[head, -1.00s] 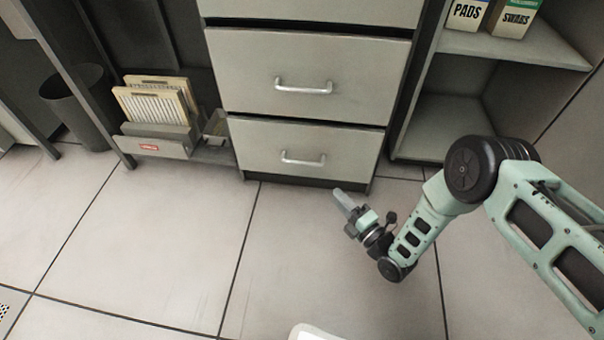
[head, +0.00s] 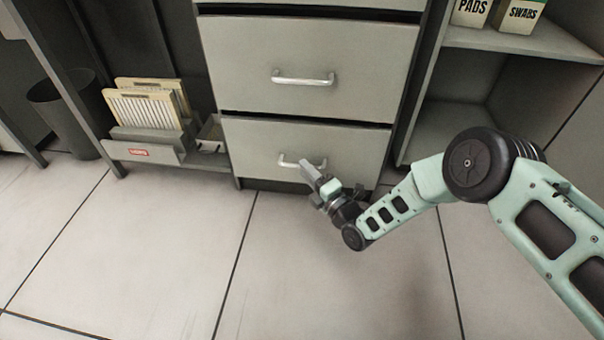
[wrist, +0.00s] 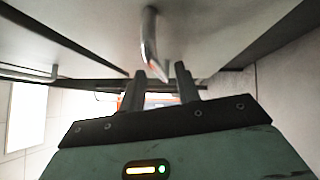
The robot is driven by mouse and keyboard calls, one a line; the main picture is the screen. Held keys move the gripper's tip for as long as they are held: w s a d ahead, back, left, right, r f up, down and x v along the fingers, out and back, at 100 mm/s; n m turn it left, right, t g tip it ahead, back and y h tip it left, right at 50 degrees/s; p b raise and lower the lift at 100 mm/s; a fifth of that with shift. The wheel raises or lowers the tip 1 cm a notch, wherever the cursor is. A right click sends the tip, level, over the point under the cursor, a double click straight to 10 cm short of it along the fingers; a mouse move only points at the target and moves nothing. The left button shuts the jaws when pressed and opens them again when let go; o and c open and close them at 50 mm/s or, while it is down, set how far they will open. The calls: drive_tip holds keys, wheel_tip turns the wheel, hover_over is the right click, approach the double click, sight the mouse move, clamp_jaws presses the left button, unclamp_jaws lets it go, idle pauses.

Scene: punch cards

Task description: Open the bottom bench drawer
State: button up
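The bottom bench drawer (head: 255,142) is a closed grey front below another grey drawer. Its silver bar handle (head: 288,161) shows at the left, with its right end partly behind my gripper. My gripper (head: 318,178) is just in front of the drawer's lower part, at the handle's right end. In the wrist view, my gripper's two dark fingers (wrist: 161,82) stand apart with a gap between them and nothing held. A metal handle (wrist: 150,45) is just beyond the fingertips there. I cannot tell whether the fingers touch it.
The drawer above has its own handle (head: 303,78). An open shelf unit (head: 520,42) with boxes stands at right. A card rack (head: 150,150) and a dark bin (head: 68,115) are at left. The tiled floor (head: 290,270) in front is clear.

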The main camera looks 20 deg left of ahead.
drive_tip(key=shift+b+x, duration=0.45)
drive_tip(key=shift+x, duration=0.9)
clamp_jaws()
drive_tip(key=shift+s, duration=0.1)
